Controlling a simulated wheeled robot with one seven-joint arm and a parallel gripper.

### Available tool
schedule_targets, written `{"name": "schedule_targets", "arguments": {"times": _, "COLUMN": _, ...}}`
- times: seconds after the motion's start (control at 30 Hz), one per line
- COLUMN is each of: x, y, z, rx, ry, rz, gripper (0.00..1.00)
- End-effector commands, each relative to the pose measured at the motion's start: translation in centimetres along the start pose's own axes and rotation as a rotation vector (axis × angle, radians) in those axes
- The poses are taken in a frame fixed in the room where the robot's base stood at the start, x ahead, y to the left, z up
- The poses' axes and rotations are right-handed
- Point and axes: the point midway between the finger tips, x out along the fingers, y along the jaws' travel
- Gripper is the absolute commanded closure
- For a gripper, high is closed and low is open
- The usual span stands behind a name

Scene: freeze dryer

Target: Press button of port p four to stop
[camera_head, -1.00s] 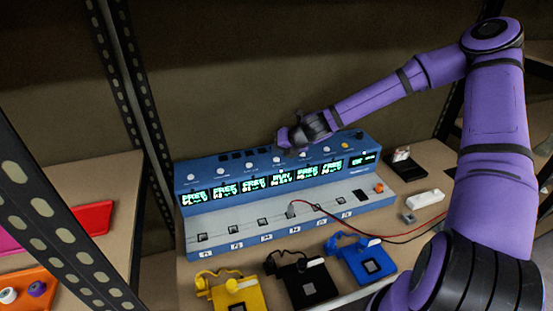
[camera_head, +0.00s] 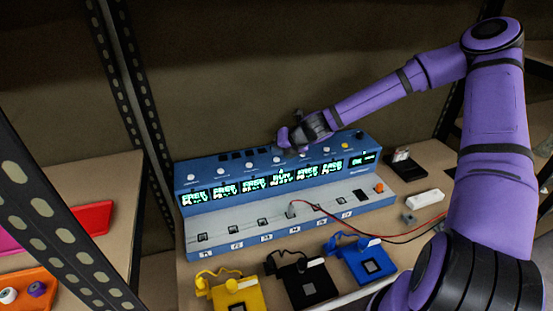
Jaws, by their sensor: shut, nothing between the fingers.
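The blue console (camera_head: 200,225) stands on the shelf with a row of port displays and a white round button above each. The fourth display (camera_head: 282,178) from the left reads RUN; the other port displays appear to read FREE. The fourth button (camera_head: 277,160) shows just below my gripper. My gripper (camera_head: 283,143) is shut and empty at the console's top, close behind that button. I cannot tell whether it touches the console. The red and black leads run from the P4 socket (camera_head: 291,210).
Yellow (camera_head: 238,292), black (camera_head: 309,284) and blue (camera_head: 369,267) devices lie in front of the console. A white block (camera_head: 425,198) and a dark holder (camera_head: 404,164) are at the right. A perforated shelf post (camera_head: 140,110) stands left. An orange button (camera_head: 379,187) is on the console's right.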

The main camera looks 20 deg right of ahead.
Motion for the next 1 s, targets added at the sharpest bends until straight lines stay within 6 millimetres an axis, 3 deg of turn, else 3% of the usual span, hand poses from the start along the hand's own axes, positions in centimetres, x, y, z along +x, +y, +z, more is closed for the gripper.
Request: {"name": "schedule_targets", "arguments": {"times": 1.0, "x": 0.61, "y": -0.45, "z": -0.44, "rx": -0.001, "ry": 0.0, "rz": 0.0, "gripper": 1.0}}
